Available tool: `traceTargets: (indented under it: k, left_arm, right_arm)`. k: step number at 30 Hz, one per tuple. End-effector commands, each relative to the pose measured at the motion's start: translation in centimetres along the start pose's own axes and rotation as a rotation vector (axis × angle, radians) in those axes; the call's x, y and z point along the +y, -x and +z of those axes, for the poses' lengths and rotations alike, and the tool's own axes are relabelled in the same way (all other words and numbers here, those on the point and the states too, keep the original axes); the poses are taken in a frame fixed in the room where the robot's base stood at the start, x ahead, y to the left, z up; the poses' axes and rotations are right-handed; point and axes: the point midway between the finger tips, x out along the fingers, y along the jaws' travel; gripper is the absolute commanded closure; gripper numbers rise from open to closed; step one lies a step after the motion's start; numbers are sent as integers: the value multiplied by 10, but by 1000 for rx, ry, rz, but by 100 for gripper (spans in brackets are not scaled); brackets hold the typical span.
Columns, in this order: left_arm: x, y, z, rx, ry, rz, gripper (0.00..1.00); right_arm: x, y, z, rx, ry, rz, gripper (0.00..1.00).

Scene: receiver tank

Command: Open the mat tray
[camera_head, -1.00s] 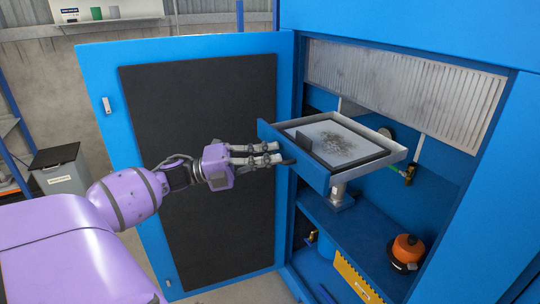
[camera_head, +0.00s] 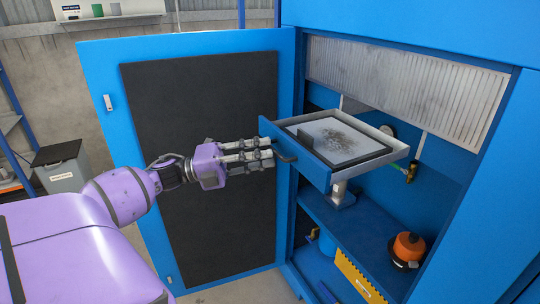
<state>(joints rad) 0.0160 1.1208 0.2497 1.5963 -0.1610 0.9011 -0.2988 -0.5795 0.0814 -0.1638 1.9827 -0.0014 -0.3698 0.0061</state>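The mat tray (camera_head: 399,149) is a pale metal drawer with a blue front (camera_head: 293,152), standing out of the blue cabinet. A grey speckled mat (camera_head: 342,138) lies in it. A dark handle (camera_head: 284,154) sits on the tray's front. My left gripper (camera_head: 270,153) is just to the left of the handle, with its fingers spread and pointing right. It looks open and empty, with a small gap to the handle. My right gripper is out of view.
The blue cabinet door (camera_head: 98,80) with a black panel stands wide open behind my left arm. Below the tray, a shelf (camera_head: 345,220) holds an orange-topped item (camera_head: 408,247). A ribbed filter panel (camera_head: 400,90) is above. A grey bin (camera_head: 62,168) stands at the left.

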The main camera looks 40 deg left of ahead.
Motion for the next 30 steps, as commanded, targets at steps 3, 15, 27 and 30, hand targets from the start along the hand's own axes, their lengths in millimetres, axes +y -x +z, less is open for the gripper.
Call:
traceTargets:
  k: [3, 15, 27, 30]
  left_arm:
    - [2, 28, 1, -6, 2, 3, 73]
    - [1, 92, 0, -3, 1, 2, 73]
    - [1, 96, 0, -2, 0, 2, 73]
    - [1, 96, 0, -2, 0, 1, 73]
  right_arm:
    - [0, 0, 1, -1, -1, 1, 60]
    - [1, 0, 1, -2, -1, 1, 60]
    - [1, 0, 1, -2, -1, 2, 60]
    - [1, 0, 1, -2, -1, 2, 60]
